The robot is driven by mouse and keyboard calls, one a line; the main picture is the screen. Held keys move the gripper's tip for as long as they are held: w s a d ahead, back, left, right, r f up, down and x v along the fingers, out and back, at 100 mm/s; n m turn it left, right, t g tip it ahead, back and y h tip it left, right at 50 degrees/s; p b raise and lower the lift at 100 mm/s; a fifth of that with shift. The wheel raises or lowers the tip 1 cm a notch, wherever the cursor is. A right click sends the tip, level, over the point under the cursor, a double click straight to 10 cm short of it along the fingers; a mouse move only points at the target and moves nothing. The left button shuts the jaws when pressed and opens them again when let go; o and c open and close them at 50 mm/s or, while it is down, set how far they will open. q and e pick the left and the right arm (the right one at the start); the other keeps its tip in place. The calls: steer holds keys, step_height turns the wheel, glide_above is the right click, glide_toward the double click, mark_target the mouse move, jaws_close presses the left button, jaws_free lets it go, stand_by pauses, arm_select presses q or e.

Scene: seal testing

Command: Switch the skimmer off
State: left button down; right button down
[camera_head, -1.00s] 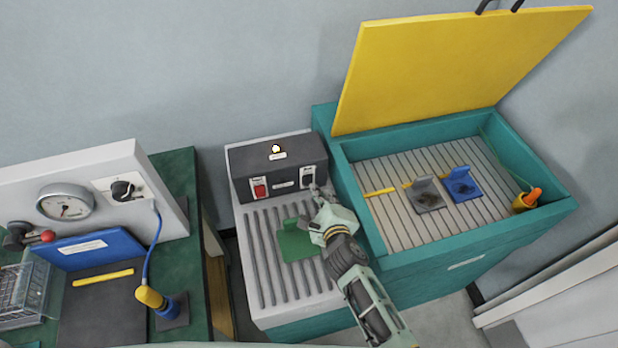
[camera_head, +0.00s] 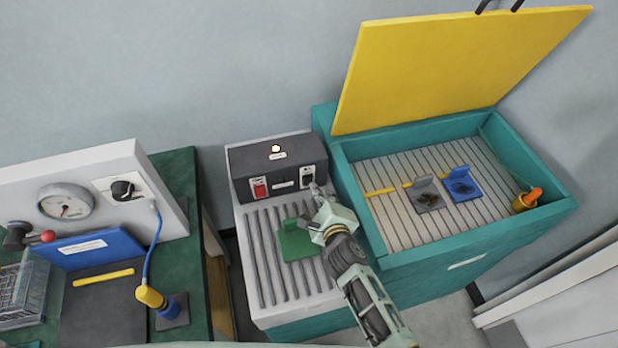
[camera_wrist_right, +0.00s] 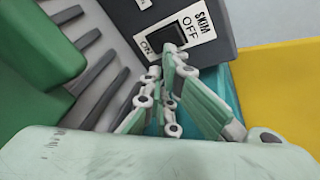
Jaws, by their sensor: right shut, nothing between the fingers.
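The skimmer switch (camera_wrist_right: 166,38) is a black rocker on a white plate marked SKIM, OFF and ON in the right wrist view. In the head view the switch (camera_head: 307,176) sits at the right of the dark control box (camera_head: 275,160). My right gripper (camera_head: 318,190) is shut and empty. My left gripper is not in view.
A red switch (camera_head: 260,187) and a small white lamp (camera_head: 275,148) are on the same box. A green bracket (camera_head: 297,243) lies on the ribbed top below. To the right stands a teal tank (camera_head: 450,255) with its yellow lid (camera_head: 440,65) raised.

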steer(key=shift+w, duration=0.1)
stand_by(0.4)
steer(key=shift+w+a, duration=0.15)
steer(key=shift+w, duration=0.15)
steer(key=shift+w+a+r, duration=0.1)
steer(key=shift+w, duration=0.2)
stand_by(0.7)
steer(key=shift+s+p, duration=0.1)
steer(key=shift+p, duration=0.2)
steer(key=shift+s+d, duration=0.25)
steer(key=shift+s, duration=0.35)
steer(key=shift+s+d+f+p, duration=0.1)
steer(key=shift+s+d+p, duration=0.15)
steer(key=shift+s, duration=0.55)
steer(key=shift+s+d+f+p, duration=0.15)
steer(key=shift+s+d, duration=0.15)
steer(key=shift+s, duration=0.55)
steer(key=shift+s+d+f+p, duration=0.15)
steer(key=shift+s+d, duration=0.1)
steer(key=shift+s, duration=0.55)
